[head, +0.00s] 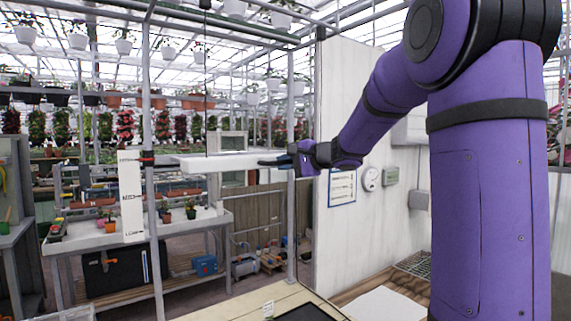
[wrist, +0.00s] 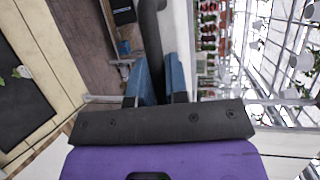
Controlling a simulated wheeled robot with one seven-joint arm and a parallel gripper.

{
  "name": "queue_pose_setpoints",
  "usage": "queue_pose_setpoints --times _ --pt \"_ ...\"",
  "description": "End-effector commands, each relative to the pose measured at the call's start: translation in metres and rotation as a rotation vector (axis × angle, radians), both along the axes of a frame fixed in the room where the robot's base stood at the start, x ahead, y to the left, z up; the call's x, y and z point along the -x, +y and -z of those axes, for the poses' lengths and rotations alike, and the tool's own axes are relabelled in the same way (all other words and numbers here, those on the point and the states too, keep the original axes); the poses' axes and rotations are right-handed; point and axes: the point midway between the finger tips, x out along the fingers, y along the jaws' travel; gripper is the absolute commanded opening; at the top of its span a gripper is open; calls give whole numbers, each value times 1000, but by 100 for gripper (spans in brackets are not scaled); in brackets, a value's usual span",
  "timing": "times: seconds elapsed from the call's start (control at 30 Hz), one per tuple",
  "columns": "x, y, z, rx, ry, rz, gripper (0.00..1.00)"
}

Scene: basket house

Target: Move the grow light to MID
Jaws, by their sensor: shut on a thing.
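The grow light (head: 215,163) is a white, level bar that hangs near a thin cord, beside an upright metal post. My gripper (head: 278,160) is at its right end, shut on a dark part there. In the wrist view, the blue fingers of my gripper (wrist: 160,80) close around a dark rounded bar (wrist: 152,35), which seems to be the light's handle. A white upright board (head: 131,197) with marks, one seeming to read MID, stands left of the post. The light is level with the board's upper part, above that mark.
A metal bench (head: 190,224) with small potted plants stands below and behind the light. A white wall panel (head: 340,120) stands right of the post. A wooden table (head: 245,303) with a dark tray is at the front. Pots hang overhead.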

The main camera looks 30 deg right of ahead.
Motion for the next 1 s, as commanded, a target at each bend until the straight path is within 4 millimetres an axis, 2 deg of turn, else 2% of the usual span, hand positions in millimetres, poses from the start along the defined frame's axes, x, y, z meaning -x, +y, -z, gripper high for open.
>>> queue_pose_setpoints --times 0.13,0.33,0.5,0.63,0.9,0.93,1.0 --pt "0 0 21 -4 7 -1 0" --pt "0 0 77 -5 10 0 0" --pt "0 0 111 -3 6 1 0" --pt "0 0 120 -2 2 1 0" --pt "0 -1 120 0 1 1 0" --pt "0 -1 120 0 1 1 17" --pt "0 -1 120 0 1 1 33"
